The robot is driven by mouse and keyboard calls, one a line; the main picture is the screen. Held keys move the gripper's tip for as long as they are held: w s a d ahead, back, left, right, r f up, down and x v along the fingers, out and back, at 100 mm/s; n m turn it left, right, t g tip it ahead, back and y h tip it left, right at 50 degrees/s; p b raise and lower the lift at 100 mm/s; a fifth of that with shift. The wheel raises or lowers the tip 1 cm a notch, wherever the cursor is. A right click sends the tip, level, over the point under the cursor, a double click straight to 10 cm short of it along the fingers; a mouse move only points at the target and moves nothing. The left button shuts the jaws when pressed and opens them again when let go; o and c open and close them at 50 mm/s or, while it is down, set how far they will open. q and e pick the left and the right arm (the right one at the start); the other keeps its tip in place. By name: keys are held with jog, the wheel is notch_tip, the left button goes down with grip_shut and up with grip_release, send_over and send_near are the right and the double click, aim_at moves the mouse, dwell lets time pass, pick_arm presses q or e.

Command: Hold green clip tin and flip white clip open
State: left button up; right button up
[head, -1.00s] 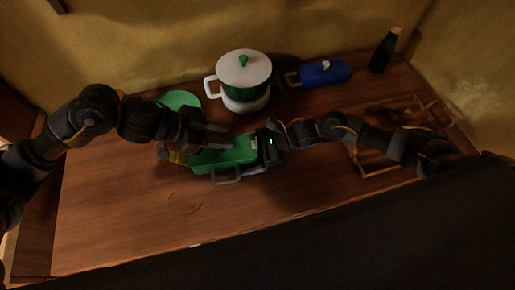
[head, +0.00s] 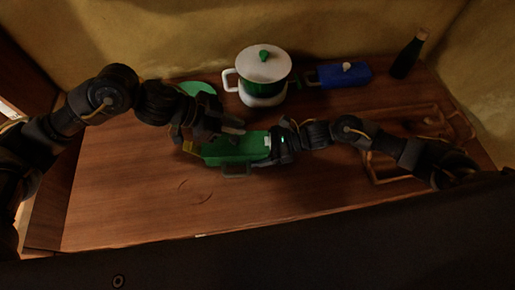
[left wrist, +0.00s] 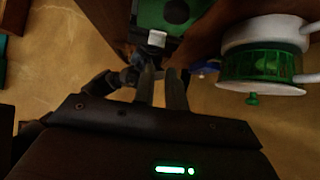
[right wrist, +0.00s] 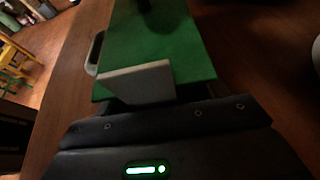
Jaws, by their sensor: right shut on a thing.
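The green clip tin (head: 230,151) is over the wooden counter, with a yellow clip (head: 190,147) at its left end and a white clip (head: 267,141) at its right end. My right gripper (head: 276,146) is shut on the tin's right end, beside the white clip. In the right wrist view the white clip (right wrist: 140,83) stands up as a pale plate and hides the fingertips. My left gripper (head: 228,130) is above the tin, empty, its fingers partly open with a narrow gap. The left wrist view shows the white clip (left wrist: 157,38) beyond the fingertips, apart from them.
A white and green lidded pot (head: 263,68) stands behind the tin. A green plate (head: 197,88) lies to its left, a blue box (head: 345,75) to its right. A dark bottle (head: 408,54) and a wooden rack (head: 385,175) are at the right. The front left counter is clear.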

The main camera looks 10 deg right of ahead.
aim_at(265, 142)
pick_arm(q)
jog(key=d+r+m, duration=0.1)
jog(key=d+r, duration=0.1)
jog(key=d+r+m, duration=0.1)
jog(key=d, duration=0.1)
jog(key=d+r+m, duration=0.1)
jog(key=d+r, duration=0.1)
jog(key=shift+w+d+r+y, duration=0.3)
jog(key=shift+d+r+y, duration=0.05)
jog(key=shift+y, duration=0.05)
grip_shut()
pick_arm(e)
jog(key=shift+a, duration=0.1)
pick_arm(q)
jog(key=d+m+y, duration=0.4)
jog(key=m, duration=0.1)
pick_arm(e)
jog(key=shift+d, duration=0.2)
jog(key=shift+a, duration=0.1)
pick_arm(q)
jog(key=shift+s+a+f+m+g+y, duration=0.1)
jog(key=shift+a+f+m+g+y, duration=0.45)
jog(key=shift+f, duration=1.35)
jog(key=shift+s+a+f+m+g+y, duration=0.2)
jog(key=shift+a+f+m+y, duration=0.65)
jog(key=shift+f, duration=1.1)
jog(key=shift+s+a+f+m+g+y, duration=0.1)
jog(key=shift+a+f+m+g+y, duration=0.6)
jog(key=shift+f, duration=1.2)
